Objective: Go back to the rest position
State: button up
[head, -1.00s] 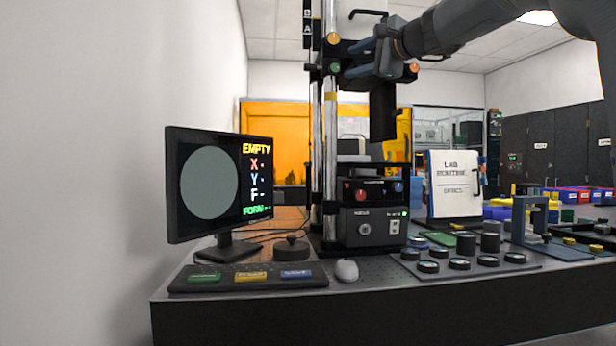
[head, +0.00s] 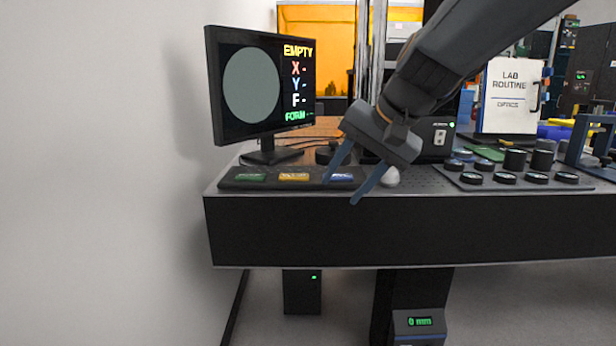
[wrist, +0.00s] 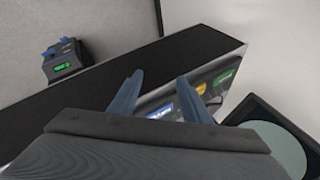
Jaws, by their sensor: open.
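My gripper (head: 341,193) hangs in front of the bench, its two blue-grey fingers apart and pointing down and to the left. Nothing is between them. In the head view the fingers overlap the right end of the key panel (head: 268,185), near its blue key (head: 341,177). In the wrist view the open fingertips (wrist: 159,78) show over the bench's dark front, with the coloured keys just beyond them. My arm hides much of the interferometer body (head: 437,140).
A monitor (head: 212,90) reading EMPTY stands at the bench's left. A mouse (head: 391,177) lies close to my right finger. A tray of dark round parts (head: 480,187) and a LAB ROUTINE board (head: 513,95) are at the right. The floor left of the bench is clear.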

jog(key=s+d+f+n+g+h, duration=0.2)
jog(key=s+f+n, duration=0.1)
jog(key=s+f, duration=0.65)
jog(key=s+d+f+n+g+h, duration=0.2)
jog(key=s+f+n+g, duration=0.15)
jog(key=s+f, duration=0.6)
jog(key=s+d+r+m+p, duration=0.2)
jog(key=d+r+p, duration=0.6)
jog(key=p, duration=0.6)
jog(key=shift+s+r+t+h+p, duration=0.3)
jog(key=shift+r+t+p, duration=0.1)
jog(key=shift+r, duration=0.45)
